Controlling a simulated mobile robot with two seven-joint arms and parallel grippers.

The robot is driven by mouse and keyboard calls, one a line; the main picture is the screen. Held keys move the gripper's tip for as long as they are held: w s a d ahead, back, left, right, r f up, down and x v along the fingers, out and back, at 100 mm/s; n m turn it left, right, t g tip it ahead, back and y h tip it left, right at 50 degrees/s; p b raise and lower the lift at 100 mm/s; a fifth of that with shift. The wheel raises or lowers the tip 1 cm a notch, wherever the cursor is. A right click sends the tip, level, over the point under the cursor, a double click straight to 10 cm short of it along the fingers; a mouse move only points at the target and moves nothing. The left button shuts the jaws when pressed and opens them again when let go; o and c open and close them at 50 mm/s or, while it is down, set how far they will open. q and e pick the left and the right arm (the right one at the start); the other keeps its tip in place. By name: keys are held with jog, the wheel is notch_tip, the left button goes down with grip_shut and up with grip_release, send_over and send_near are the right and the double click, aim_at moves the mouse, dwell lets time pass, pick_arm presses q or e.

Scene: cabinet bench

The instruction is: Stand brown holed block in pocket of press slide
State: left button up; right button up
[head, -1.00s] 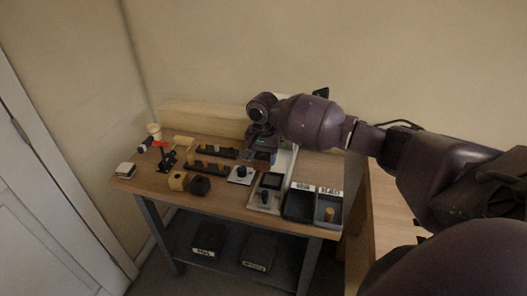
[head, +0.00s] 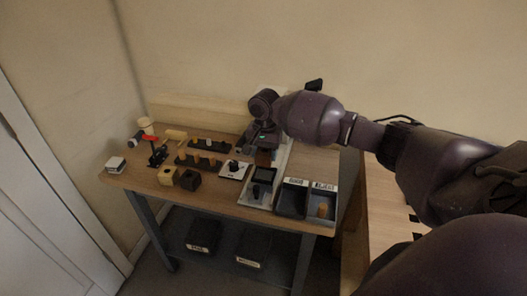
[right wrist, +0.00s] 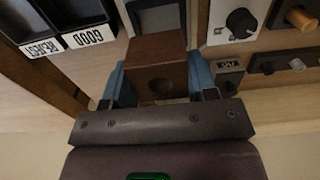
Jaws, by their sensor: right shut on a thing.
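The brown holed block (right wrist: 157,68) is in the right wrist view, its round dark hole facing the camera. My right gripper (right wrist: 160,85) is shut on it, with a blue finger on each side. In the head view the block (head: 263,158) shows below my right gripper (head: 262,146), just behind the press slide with its dark square pocket frame (head: 264,175). In the right wrist view part of the grey press plate (right wrist: 155,14) shows beyond the block. I cannot tell whether the block touches anything beneath it. My left gripper is not in view.
The GOOD bin (head: 292,198) and REJECT bin (head: 321,207) stand right of the press; a tan peg is in REJECT. A knob plate (head: 235,170), peg racks (head: 200,160), a tan block (head: 167,176) and a dark holed block (head: 190,180) stand to the left.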

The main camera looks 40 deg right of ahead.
notch_tip(320, 180, down, 2)
jog(key=shift+b, duration=0.65)
jog(key=shift+f, duration=1.15)
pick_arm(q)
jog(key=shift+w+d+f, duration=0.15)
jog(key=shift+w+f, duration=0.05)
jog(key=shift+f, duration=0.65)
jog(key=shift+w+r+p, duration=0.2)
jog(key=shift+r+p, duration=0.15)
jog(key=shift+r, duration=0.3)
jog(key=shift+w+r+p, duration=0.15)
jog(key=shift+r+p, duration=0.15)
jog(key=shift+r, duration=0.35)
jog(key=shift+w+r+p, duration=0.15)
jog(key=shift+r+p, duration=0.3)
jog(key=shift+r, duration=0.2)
pick_arm(e)
jog(key=shift+f, duration=0.85)
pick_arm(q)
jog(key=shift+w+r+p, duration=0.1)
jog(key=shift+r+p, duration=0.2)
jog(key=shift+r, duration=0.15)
pick_arm(e)
jog(key=shift+f, duration=0.15)
